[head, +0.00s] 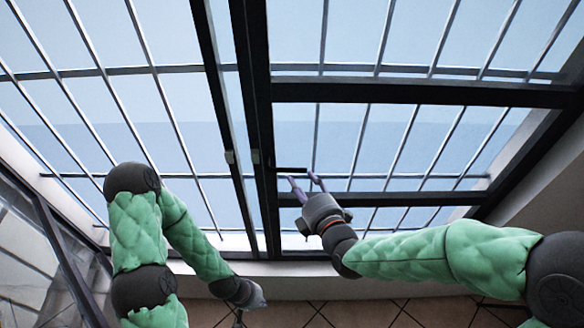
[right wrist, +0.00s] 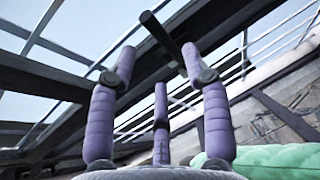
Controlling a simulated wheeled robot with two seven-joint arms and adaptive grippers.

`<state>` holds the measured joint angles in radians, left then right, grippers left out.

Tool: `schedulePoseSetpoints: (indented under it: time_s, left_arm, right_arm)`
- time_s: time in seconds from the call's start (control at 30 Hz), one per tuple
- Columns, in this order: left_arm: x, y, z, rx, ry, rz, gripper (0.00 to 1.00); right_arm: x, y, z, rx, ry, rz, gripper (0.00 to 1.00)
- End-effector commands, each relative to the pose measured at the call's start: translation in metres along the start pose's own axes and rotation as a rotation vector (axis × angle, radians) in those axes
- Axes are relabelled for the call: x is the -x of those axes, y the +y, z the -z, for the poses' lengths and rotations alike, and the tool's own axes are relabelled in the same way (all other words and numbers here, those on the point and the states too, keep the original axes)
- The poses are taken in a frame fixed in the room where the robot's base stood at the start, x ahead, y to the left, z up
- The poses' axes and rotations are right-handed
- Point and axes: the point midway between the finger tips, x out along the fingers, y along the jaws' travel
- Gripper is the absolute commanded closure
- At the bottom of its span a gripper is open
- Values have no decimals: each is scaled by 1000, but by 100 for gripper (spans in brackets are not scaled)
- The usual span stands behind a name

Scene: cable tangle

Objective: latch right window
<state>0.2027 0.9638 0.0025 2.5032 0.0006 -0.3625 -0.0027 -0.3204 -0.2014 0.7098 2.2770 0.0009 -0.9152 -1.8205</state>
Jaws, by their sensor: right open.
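The right window's dark frame (head: 395,93) fills the right of the head view, with barred glass behind it. A short dark handle (head: 291,169) sticks out from its left upright. My right gripper (head: 303,183) is open just below the handle, its purple fingers pointing up. In the right wrist view, the dark handle (right wrist: 163,36) crosses between and just beyond the fingertips of my right gripper (right wrist: 160,58). I cannot tell whether they touch. My left gripper (head: 240,316) hangs low at the bottom edge, partly cut off, away from the window.
Dark uprights (head: 222,100) stand left of the right window's frame. A dark-framed panel (head: 65,250) slants in at the lower left. A pale sill (head: 310,285) and tiled surface lie below. Thin bars (head: 70,70) run outside the glass.

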Motion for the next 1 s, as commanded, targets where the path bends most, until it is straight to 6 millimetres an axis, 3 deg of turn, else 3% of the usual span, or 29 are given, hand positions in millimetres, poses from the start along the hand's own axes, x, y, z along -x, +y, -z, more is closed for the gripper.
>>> schedulePoseSetpoints:
  time_s: [0.3, 0.5, 0.93, 0.97, 1.0]
  left_arm:
    - [0, 0, 0, 0, 0, 0, 100]
    - [0, 0, 0, 0, 0, 0, 100]
    - [0, 0, 0, 0, 0, 0, 100]
    - [0, 0, 0, 0, 0, 0, 100]
    - [0, 0, 0, 0, 0, 0, 100]
  right_arm:
    - [-48, -1, 0, -1, 0, 2, 51]
    - [-68, -1, 0, -2, 0, 3, 51]
    - [-76, 0, 0, -2, 0, 1, 51]
    - [-76, 0, 0, -2, 0, 1, 54]
    - [-76, 0, 0, -2, 0, 1, 66]
